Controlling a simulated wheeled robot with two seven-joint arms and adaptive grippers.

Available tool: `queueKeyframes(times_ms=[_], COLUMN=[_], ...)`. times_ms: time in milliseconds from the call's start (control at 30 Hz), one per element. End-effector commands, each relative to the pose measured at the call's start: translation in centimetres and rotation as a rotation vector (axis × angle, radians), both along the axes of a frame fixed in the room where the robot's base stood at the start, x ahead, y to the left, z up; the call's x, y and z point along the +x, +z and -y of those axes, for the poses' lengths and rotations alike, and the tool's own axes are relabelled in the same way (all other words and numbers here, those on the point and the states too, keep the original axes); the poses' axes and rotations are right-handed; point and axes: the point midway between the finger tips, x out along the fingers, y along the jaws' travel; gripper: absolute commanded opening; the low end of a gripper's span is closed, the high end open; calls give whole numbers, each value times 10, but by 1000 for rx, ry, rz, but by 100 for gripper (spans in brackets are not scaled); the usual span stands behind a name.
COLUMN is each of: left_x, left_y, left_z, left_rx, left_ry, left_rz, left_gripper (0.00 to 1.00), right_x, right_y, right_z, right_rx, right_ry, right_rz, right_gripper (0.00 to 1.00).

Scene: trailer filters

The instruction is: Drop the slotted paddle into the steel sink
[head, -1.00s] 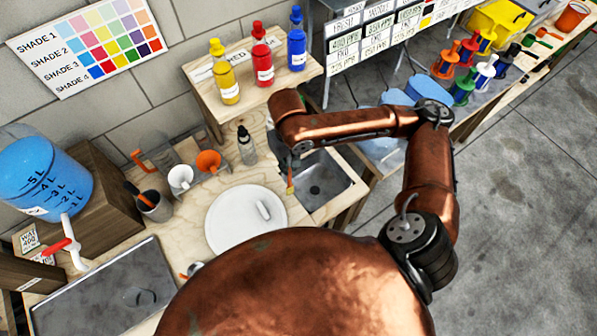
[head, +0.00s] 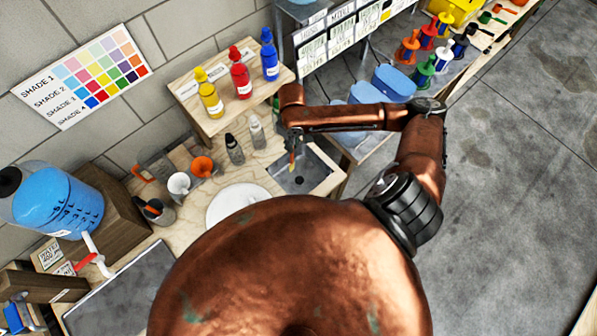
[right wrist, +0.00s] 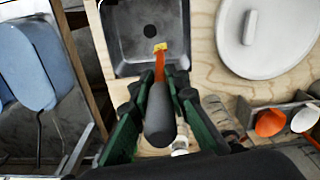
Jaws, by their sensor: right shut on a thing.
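The slotted paddle (right wrist: 159,62), with a dark grey handle, an orange shaft and a small yellow end, is in my right gripper (right wrist: 163,80). In the right wrist view the green fingers are shut on its handle, and its yellow end lies over the steel sink's basin. The steel sink (head: 317,177) is a square grey basin with a dark drain, set in the wooden bench. In the head view the right gripper (head: 292,138) is at the sink's back left side, with the paddle (head: 291,160) hanging down. I cannot tell whether its end touches the sink. My left gripper is out of view.
A white round lid (head: 232,200) lies left of the sink. Two small bottles (head: 235,150) stand behind it, below a raised shelf (head: 215,125) with yellow, red and blue bottles. Blue tubs (head: 393,82) stand to the right. Funnels (head: 180,185) stand at the left.

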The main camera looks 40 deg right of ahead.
Motion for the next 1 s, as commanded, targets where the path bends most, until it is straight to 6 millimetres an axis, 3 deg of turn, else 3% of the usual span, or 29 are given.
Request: queueKeyframes(times_ms=[100, 233, 333, 500, 1000], left_x=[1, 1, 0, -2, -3], left_y=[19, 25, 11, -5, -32], left_z=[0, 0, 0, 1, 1], left_rx=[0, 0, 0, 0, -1], left_ry=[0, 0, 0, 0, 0], left_rz=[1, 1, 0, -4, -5], left_gripper=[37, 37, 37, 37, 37], right_x=[-6, -14, -16, -17, -17], right_y=[0, -18, -43, -65, -90], right_z=[16, 35, 41, 45, 46], right_rx=[-2, -5, -5, -5, -6], right_ry=[27, 68, 87, 97, 100], right_rz=[-5, -5, -2, 0, 1], right_gripper=[0, 0, 0, 0, 0])
